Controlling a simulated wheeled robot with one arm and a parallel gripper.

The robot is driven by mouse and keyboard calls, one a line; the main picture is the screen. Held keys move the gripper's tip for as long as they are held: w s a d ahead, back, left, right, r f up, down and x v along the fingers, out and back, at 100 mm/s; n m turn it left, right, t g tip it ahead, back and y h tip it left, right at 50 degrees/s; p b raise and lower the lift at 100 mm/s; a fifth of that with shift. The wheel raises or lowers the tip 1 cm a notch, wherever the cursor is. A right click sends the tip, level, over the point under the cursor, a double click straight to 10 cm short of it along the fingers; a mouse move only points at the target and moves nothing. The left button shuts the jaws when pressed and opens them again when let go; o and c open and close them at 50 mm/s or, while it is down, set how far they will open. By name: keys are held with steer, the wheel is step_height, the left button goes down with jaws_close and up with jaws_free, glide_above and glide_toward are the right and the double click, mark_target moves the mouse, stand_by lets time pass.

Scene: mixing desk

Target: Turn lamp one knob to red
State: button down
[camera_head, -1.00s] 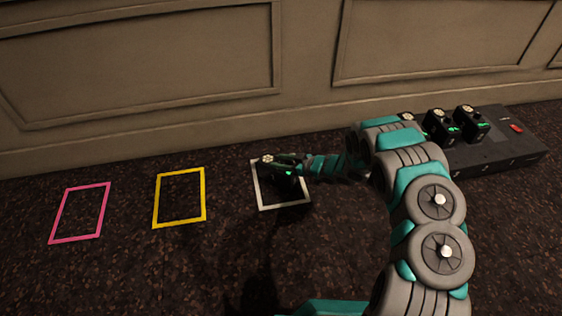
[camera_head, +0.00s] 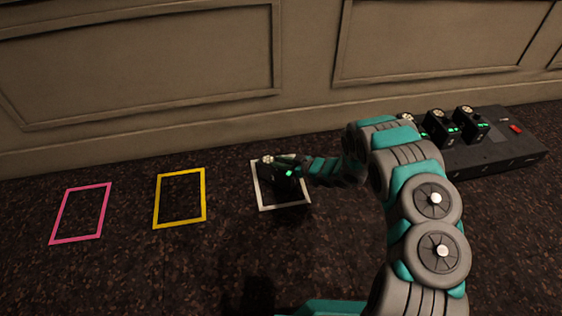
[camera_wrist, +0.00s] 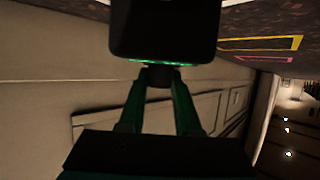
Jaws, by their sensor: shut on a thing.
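My gripper (camera_head: 304,168) is shut on a small black block (camera_head: 272,176) with a pale round top and a green light. The block is over or inside the white outline (camera_head: 285,207) on the dark floor; I cannot tell if it touches the floor. In the wrist view my gripper's fingertips (camera_wrist: 160,76) meet at the dark block (camera_wrist: 165,28), by its strip of green lights. No lamp or colour-marked knob can be made out clearly.
A yellow outline (camera_head: 180,226) and a pink outline (camera_head: 75,239) lie free to the left. A black base (camera_head: 500,165) at right bears similar blocks (camera_head: 470,122) and a red switch (camera_head: 516,128), partly behind my arm. A panelled wall (camera_head: 200,120) stands behind.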

steer(key=m+t+h+p, duration=0.2)
steer(key=m, duration=0.1)
steer(key=shift+s+a+r+t+h, duration=0.1)
steer(key=shift+s+a+t+h, duration=0.05)
steer(key=shift+t+h, duration=0.2)
steer(key=shift+m+t+h+p, duration=0.7)
steer(key=shift+m+t+h, duration=0.65)
steer(key=shift+m+h, duration=0.7)
steer(key=c, duration=0.6)
jaws_free()
steer(key=v, duration=0.7)
steer(key=shift+s+d+p, duration=0.25)
steer(key=shift+d+p, duration=0.05)
steer(key=shift+p, duration=0.05)
